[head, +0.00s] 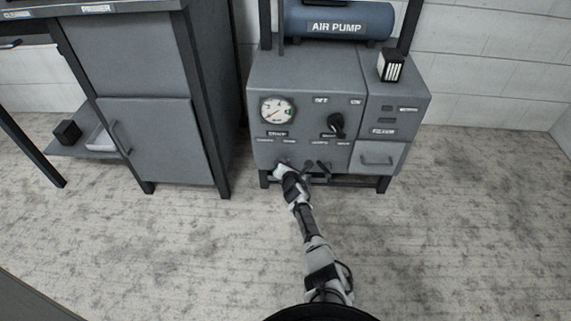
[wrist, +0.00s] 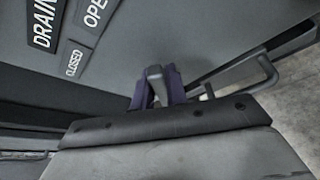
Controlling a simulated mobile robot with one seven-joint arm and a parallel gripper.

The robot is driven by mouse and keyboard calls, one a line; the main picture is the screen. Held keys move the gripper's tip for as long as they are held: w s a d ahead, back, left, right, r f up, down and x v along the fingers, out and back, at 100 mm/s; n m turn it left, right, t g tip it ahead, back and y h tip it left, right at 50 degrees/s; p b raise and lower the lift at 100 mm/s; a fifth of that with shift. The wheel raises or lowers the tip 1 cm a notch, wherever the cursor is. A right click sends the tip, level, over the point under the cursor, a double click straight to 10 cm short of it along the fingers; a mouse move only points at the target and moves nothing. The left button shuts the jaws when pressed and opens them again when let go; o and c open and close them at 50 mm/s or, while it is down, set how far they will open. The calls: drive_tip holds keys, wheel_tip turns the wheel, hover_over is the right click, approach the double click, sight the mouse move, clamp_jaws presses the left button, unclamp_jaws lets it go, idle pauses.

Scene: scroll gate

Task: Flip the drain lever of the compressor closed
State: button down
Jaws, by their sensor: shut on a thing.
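The compressor (head: 305,100) is a grey cabinet with a dial and a blue air tank on top. My gripper (head: 282,169) is at the low left part of its front panel. In the wrist view, my gripper (wrist: 156,90) has its two dark purple fingers shut around a grey lever (wrist: 155,80), the drain lever. The plate reading DRAIN (wrist: 44,22) and the small plates CLOSED (wrist: 75,59) and OPEN (wrist: 94,12) are on the panel at upper left of that view. The lever's base is partly hidden by the fingers, and my gripper hides most of it in the head view.
A second dark lever (head: 321,167) sits just right of my gripper. A black knob (head: 337,125) and a pressure gauge (head: 277,110) are higher on the panel. A grey cabinet (head: 155,140) stands left; the floor between is clear.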

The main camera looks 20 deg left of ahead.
drive_tip(key=shift+a+r, duration=0.1)
drive_tip(key=n, duration=0.1)
drive_tip(key=a+r+n+h+p, duration=0.1)
drive_tip(key=shift+s+a+n+h, duration=0.2)
drive_tip(key=shift+a+n+h, duration=0.05)
drive_tip(key=shift+n+h, duration=0.05)
drive_tip(key=a+n+h, duration=0.1)
drive_tip(key=a+n+h+p, duration=0.1)
drive_tip(key=n, duration=0.1)
drive_tip(key=shift+s+a+t+p, duration=0.1)
drive_tip(key=shift+s+t+p, duration=0.2)
drive_tip(key=shift+s+a+f+n+h, duration=0.1)
drive_tip(key=shift+a+f+n+h, duration=0.05)
drive_tip(key=shift+a+n+h, duration=0.35)
drive_tip(key=shift+s+a+f+n+h, duration=0.1)
drive_tip(key=shift+a+n+h, duration=0.15)
drive_tip(key=shift+n+h, duration=0.25)
drive_tip(key=shift+s+a+f+n+t+h+b, duration=0.1)
drive_tip(key=shift+a+f+n+t+h+b, duration=0.15)
drive_tip(key=shift+n, duration=0.25)
drive_tip(key=shift+s+a+f+n+t+h+b, duration=0.1)
drive_tip(key=shift+a+n+t+b, duration=0.1)
drive_tip(key=shift+n+t, duration=0.25)
drive_tip(key=c, duration=1.4)
unclamp_jaws()
drive_tip(key=shift+c, duration=0.2)
drive_tip(key=shift+o, duration=0.2)
